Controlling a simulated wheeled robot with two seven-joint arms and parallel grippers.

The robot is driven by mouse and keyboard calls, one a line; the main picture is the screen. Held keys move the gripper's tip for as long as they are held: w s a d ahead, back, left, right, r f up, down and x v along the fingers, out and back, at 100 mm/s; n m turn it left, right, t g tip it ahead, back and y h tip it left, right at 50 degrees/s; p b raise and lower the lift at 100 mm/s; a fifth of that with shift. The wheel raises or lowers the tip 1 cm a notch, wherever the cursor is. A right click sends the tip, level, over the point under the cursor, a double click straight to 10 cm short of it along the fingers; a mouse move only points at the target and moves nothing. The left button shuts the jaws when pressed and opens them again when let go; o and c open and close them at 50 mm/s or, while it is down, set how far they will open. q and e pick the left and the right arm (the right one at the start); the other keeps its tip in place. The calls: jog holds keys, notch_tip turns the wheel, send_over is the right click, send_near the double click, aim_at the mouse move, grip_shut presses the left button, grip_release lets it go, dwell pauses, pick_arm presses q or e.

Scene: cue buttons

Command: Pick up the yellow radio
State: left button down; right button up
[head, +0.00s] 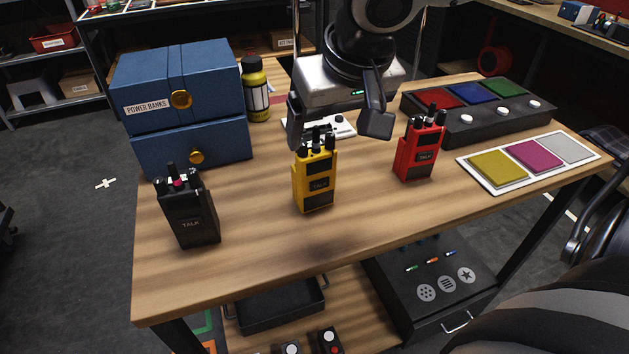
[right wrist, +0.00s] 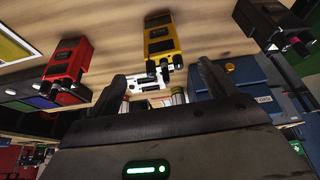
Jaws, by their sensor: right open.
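The yellow radio (head: 315,180) stands upright on the wooden table, near the middle of the head view. It also shows at the top of the right wrist view (right wrist: 161,40), beyond my fingertips. My right gripper (head: 338,130) is open and empty, just behind and above the yellow radio. In the head view its left finger is close to the radio's top; I cannot tell whether they touch. In the right wrist view the two fingers (right wrist: 160,85) are spread, with the radio beyond and between them. My left gripper is in neither view.
A red radio (head: 418,150) stands to the right and a black radio (head: 188,212) to the left. The table's front strip is clear.

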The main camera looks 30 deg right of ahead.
aim_at(318, 153)
jog(key=x, duration=0.9)
jog(key=shift+w+a+r+b, duration=0.15)
jog(key=shift+w+b, duration=0.15)
jog(key=shift+b, duration=0.1)
jog(key=c, duration=1.5)
